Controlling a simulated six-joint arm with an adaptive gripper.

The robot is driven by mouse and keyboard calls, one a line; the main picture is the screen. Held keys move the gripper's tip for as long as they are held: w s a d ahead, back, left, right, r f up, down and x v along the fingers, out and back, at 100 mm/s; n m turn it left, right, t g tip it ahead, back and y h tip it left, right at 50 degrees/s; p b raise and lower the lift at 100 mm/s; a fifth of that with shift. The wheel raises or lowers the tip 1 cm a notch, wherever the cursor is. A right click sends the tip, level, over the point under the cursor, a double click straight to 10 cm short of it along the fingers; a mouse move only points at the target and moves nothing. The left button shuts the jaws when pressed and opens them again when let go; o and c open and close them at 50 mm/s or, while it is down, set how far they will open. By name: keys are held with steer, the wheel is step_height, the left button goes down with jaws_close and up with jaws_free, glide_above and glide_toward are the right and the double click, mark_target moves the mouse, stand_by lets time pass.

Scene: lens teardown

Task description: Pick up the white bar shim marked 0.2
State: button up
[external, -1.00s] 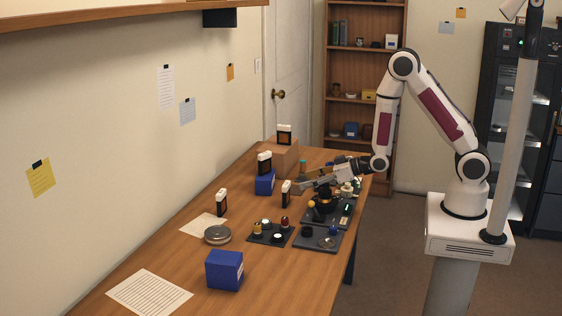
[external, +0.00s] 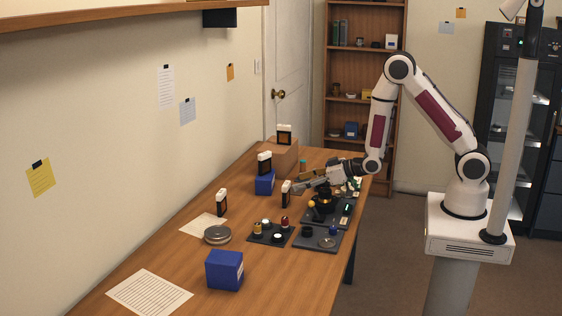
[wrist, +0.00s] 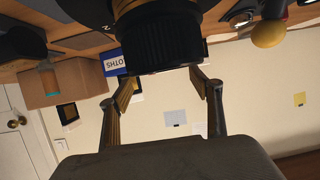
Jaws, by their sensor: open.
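I cannot make out a white bar shim marked 0.2 in either view; no such marking is legible. Several upright black pieces with white tops stand on the table and boxes, including a small one (external: 286,194) near my fingertips, and I cannot tell what they are. My gripper (external: 298,187) is open and roughly level above the dark lens stand (external: 325,203). In the wrist view, my open fingers (wrist: 166,82) have nothing visible gripped between them. A black ribbed lens barrel (wrist: 160,40) fills the top centre there and hides part of the table.
A blue box (external: 264,184) and a brown box (external: 280,157) stand beyond the gripper. Dark trays (external: 318,244) with small parts lie nearer. A round tin (external: 217,235) and another blue box (external: 223,270) are at the front.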

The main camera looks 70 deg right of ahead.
mark_target(289, 184)
steer(key=shift+w, duration=0.1)
steer(key=shift+x, duration=2.5)
steer(key=c, duration=1.2)
